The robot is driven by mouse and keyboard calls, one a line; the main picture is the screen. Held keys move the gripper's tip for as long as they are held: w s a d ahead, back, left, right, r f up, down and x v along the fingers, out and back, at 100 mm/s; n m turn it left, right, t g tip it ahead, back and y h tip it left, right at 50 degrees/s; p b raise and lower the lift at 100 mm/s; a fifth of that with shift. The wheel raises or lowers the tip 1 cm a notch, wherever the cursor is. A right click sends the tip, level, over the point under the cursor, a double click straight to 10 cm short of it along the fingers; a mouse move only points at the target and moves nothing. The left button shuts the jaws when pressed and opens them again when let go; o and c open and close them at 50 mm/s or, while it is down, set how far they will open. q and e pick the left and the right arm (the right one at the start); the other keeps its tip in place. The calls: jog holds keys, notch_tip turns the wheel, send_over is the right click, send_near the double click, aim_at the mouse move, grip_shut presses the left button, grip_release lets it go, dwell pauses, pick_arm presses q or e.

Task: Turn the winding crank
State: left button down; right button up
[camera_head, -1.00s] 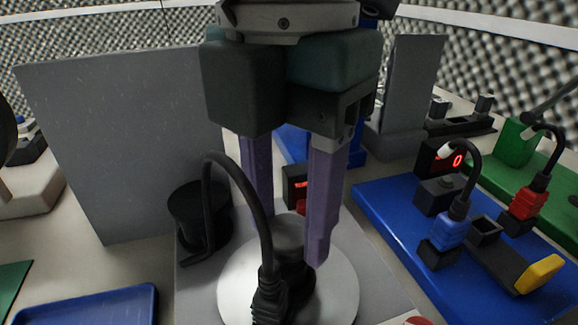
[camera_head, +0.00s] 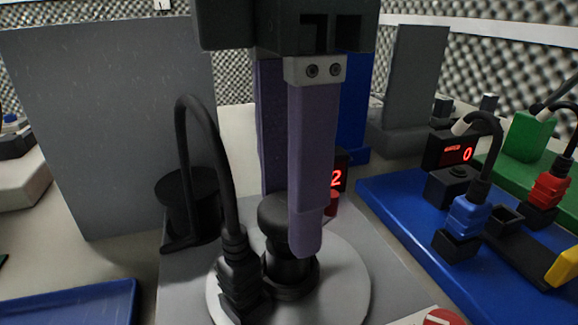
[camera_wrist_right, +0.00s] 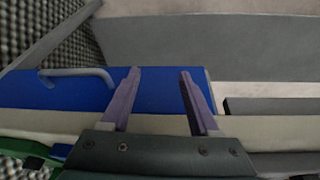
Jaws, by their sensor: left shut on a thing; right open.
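The winding crank is a light round disc (camera_head: 340,290) on a grey base (camera_head: 395,285), with a black upright knob (camera_head: 285,215) on it. A black plug with a curved cable (camera_head: 240,265) also stands at the disc, left of the knob. My left gripper (camera_head: 290,220) comes down from above with its purple fingers on either side of the knob, shut on it. The near finger hides part of the knob. In the right wrist view my right gripper (camera_wrist_right: 160,80) is open and empty, its fingers apart in front of a blue panel with a grey handle (camera_wrist_right: 75,75).
A black spool (camera_head: 190,205) stands left of the disc, before a tall grey panel (camera_head: 110,130). A red display (camera_head: 338,178) behind the fingers reads 2. A blue board (camera_head: 400,205) with plugs lies right. A blue tray (camera_head: 70,305) is front left.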

pick_arm(q)
jog(key=shift+m+b, duration=0.85)
jog(key=shift+m, duration=0.65)
jog(key=shift+m+b, duration=0.75)
jog(key=shift+m, duration=0.85)
jog(key=shift+m+b, duration=0.45)
jog(key=shift+m, duration=1.25)
jog(key=shift+m+b, duration=0.3)
jog(key=shift+m, duration=8.9)
jog(key=shift+m, duration=0.6)
